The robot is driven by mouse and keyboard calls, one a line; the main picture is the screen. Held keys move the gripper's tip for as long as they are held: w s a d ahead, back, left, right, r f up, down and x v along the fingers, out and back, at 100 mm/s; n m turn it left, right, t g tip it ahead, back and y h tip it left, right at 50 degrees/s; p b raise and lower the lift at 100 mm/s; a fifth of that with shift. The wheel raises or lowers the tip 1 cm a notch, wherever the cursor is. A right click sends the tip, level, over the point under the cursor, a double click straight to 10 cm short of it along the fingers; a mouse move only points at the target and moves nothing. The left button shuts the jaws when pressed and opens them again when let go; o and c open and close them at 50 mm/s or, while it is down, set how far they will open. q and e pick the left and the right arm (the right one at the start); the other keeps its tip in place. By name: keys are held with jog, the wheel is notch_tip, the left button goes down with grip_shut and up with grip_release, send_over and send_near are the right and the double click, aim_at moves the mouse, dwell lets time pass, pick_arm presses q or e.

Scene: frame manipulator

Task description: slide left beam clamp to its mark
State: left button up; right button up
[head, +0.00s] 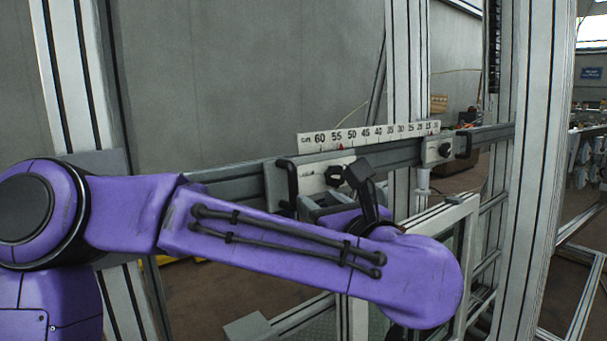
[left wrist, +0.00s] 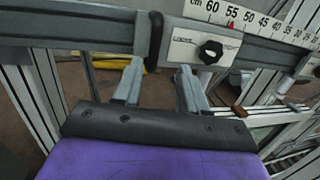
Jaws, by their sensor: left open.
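The left beam clamp is a pale plate (head: 312,178) on the grey beam, with a black upright handle (head: 289,183) at its left end and a black knob (head: 335,175). In the left wrist view its plate (left wrist: 185,46), handle (left wrist: 155,38) and knob (left wrist: 210,50) show. A white ruler (head: 370,136) runs above the beam; a small red mark (head: 341,146) sits at its lower edge, above the plate's right part. My left gripper (head: 308,206) is open, its fingers (left wrist: 158,85) either side of the handle in the picture; contact is unclear. My forearm hides the beam's lower part.
A second clamp (head: 437,151) sits further right on the beam, near another red mark (head: 428,133). Upright aluminium posts (head: 408,80) stand behind and right (head: 537,180). A pale frame (head: 440,215) stands below the beam to the right.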

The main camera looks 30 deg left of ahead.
aim_at(295, 187)
pick_arm(q)
jog(key=p+x, duration=0.2)
jog(key=x, duration=0.3)
jog(key=p+x, duration=0.2)
jog(key=x, duration=0.2)
jog(key=shift+s+a+r, duration=0.1)
jog(key=shift+s+a, duration=0.05)
jog(key=shift+a, duration=0.4)
jog(key=shift+w+a+p, duration=0.15)
jog(key=shift+w+p, duration=0.05)
jog(key=shift+p, duration=0.1)
grip_shut()
